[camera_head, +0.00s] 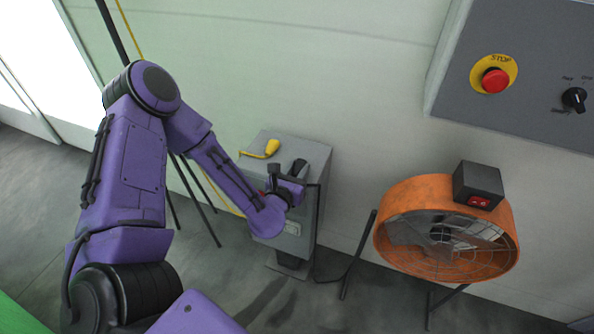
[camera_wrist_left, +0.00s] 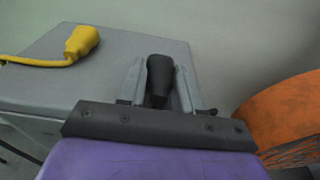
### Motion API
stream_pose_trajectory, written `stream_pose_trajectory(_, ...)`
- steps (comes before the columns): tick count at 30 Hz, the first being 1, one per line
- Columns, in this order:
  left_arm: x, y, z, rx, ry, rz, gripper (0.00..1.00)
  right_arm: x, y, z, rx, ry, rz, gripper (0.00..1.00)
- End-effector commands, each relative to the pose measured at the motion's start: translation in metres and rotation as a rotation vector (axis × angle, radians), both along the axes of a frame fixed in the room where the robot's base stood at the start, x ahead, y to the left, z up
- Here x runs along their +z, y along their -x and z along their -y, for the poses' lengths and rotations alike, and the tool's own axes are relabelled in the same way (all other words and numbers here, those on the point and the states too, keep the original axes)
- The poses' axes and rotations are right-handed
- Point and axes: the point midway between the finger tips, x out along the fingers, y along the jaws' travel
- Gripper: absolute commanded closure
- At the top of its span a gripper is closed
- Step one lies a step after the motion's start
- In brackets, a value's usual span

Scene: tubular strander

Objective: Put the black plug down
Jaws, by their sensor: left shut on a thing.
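The black plug (camera_wrist_left: 159,78) is upright between the two fingers of my left gripper (camera_wrist_left: 161,88) in the left wrist view. The gripper is shut on it. In the head view the plug (camera_head: 299,167) shows at the top of the grey box, with my left gripper (camera_head: 288,180) at the box's right front part. In the wrist view the plug appears over or at the right edge of the grey top; whether it touches the top I cannot tell. My right gripper is in neither view.
A yellow plug (camera_head: 271,148) with a yellow cable lies on top of the grey box (camera_head: 318,172). An orange fan (camera_head: 400,190) with a black switch box stands to the right. A grey panel (camera_head: 450,95) with a red stop button (camera_head: 495,80) hangs at upper right.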

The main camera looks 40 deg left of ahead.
Motion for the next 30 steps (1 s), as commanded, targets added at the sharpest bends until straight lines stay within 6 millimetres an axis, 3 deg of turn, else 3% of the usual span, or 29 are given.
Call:
stream_pose_trajectory(14,-0.009,0.0,0.0,0.0,0.002,0.001,0.97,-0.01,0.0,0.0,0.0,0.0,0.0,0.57)
stream_pose_trajectory(15,-0.007,0.0,0.0,0.0,0.001,0.001,0.53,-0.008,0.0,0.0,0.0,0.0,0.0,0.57)
stream_pose_trajectory(16,-0.007,0.0,0.0,0.0,0.001,0.001,0.43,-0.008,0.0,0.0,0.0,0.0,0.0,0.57)
stream_pose_trajectory(24,-0.006,0.0,0.0,0.0,0.001,0.001,0.4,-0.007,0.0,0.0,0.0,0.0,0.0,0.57)
stream_pose_trajectory(28,0.006,0.0,0.0,-0.001,0.0,0.002,0.4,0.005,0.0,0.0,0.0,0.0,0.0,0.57)
stream_pose_trajectory(30,0.001,0.012,0.004,-0.002,0.002,0.0,0.4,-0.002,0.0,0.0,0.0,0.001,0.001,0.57)
